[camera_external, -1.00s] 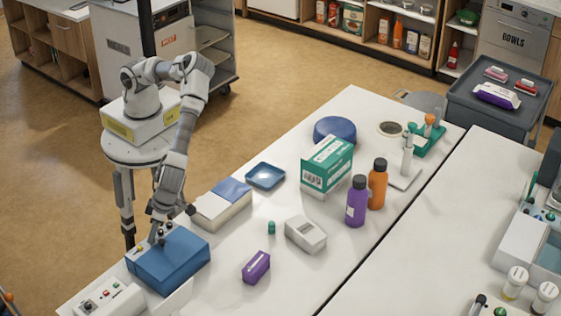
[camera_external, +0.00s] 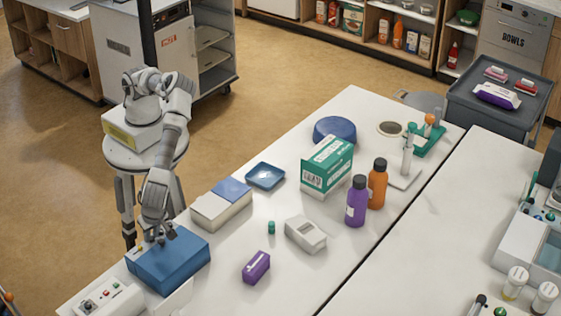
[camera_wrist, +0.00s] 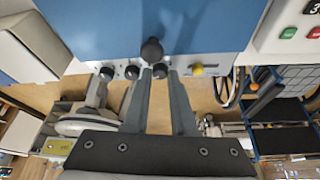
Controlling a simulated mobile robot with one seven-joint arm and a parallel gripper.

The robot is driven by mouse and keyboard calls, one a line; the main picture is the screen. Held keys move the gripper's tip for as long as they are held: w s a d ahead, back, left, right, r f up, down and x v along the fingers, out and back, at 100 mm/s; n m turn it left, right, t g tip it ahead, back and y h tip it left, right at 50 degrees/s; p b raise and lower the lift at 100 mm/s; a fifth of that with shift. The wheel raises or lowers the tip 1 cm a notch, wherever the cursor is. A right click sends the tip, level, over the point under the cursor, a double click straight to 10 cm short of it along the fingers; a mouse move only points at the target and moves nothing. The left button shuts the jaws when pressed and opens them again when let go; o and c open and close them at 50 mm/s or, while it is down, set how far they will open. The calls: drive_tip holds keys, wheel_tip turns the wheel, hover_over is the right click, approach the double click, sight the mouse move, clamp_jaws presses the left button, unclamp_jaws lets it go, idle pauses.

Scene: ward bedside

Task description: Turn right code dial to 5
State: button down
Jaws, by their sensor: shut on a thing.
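The blue box (camera_external: 172,262) stands at the near left end of the white bench. In the wrist view its panel (camera_wrist: 105,28) carries a row of three small black dials along the edge, a yellow knob (camera_wrist: 197,70) and a larger black knob (camera_wrist: 151,50). My gripper (camera_wrist: 160,74) is shut on the rightmost small black dial (camera_wrist: 160,71), a finger on each side of it. In the external view my gripper (camera_external: 160,236) is low at the box's far left edge and hides the dial. I cannot read any number or mark on the dials.
A pale box with a blue top (camera_external: 222,205) stands close behind the blue box. A white device with coloured buttons (camera_external: 108,298) is at the near left.

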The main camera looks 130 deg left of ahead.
drive_tip(key=shift+f+m, duration=0.1)
drive_tip(key=shift+m, duration=0.3)
drive_tip(key=c, duration=1)
unclamp_jaws()
drive_tip(key=p+v, duration=0.2)
drive_tip(key=v, duration=1.5)
drive_tip(key=shift+d, duration=0.25)
